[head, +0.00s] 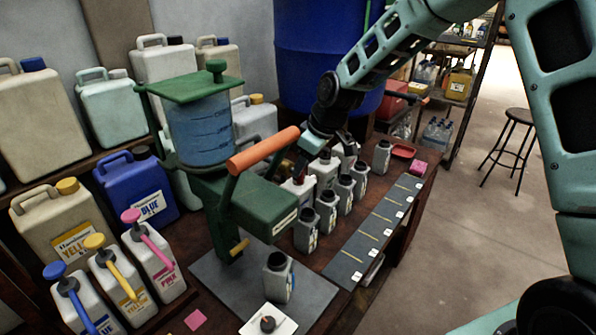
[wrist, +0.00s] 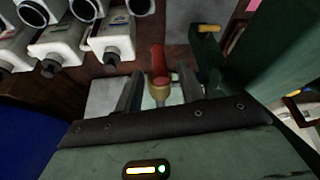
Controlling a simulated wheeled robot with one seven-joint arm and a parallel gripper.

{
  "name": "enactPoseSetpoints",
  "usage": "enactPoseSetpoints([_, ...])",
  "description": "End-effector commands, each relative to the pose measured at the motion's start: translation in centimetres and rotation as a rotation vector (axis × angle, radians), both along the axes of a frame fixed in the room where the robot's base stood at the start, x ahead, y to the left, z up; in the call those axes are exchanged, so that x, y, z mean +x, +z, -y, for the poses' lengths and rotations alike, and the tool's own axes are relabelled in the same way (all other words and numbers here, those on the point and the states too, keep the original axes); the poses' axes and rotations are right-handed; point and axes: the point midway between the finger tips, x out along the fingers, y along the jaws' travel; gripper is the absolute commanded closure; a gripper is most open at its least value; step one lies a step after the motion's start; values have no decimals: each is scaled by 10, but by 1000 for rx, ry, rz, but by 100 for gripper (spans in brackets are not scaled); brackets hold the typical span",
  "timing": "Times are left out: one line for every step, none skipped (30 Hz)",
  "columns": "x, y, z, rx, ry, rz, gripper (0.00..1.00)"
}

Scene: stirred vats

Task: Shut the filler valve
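The filler is a green stand (head: 240,200) with a clear tank of blue liquid (head: 203,130) and a thick orange lever (head: 263,150). In the wrist view a red handle on a brass-coloured stem (wrist: 158,82), which looks like the filler valve, stands between my fingers. My gripper (wrist: 160,92) is open, one dark finger on each side of it. Whether either finger touches it I cannot tell. The filler's yellow nozzle (wrist: 208,28) shows in the wrist view.
An open grey bottle (head: 278,280) stands on the grey mat below the filler. Several similar bottles (head: 327,208) crowd the bench near my gripper. Large jugs (head: 150,192) line the left side. The floor at right is clear around a stool (head: 515,118).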

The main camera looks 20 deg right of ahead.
Motion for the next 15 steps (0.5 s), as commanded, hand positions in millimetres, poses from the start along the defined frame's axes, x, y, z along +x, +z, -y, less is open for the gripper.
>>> enactPoseSetpoints([2,-8,-3,0,2,-4,61])
enactPoseSetpoints([3,-13,-4,-1,2,-3,61])
enactPoseSetpoints([4,-19,-6,0,2,-4,61])
enactPoseSetpoints([6,-22,-8,0,2,-4,61])
enactPoseSetpoints([7,-25,-8,0,2,-2,61])
enactPoseSetpoints([8,-30,-9,0,1,-3,61])
enactPoseSetpoints([9,-32,-10,-1,0,-2,61])
enactPoseSetpoints([10,-34,-10,0,0,-1,61])
enactPoseSetpoints([11,-37,-11,0,0,-1,61])
enactPoseSetpoints([11,-38,-12,0,0,-1,61])
enactPoseSetpoints([11,-40,-12,0,0,-1,61])
enactPoseSetpoints([12,-41,-12,0,0,0,61])
enactPoseSetpoints([12,-41,-12,0,0,0,61])
enactPoseSetpoints([12,-41,-12,0,0,0,61])
enactPoseSetpoints([12,-42,-12,-1,0,1,61])
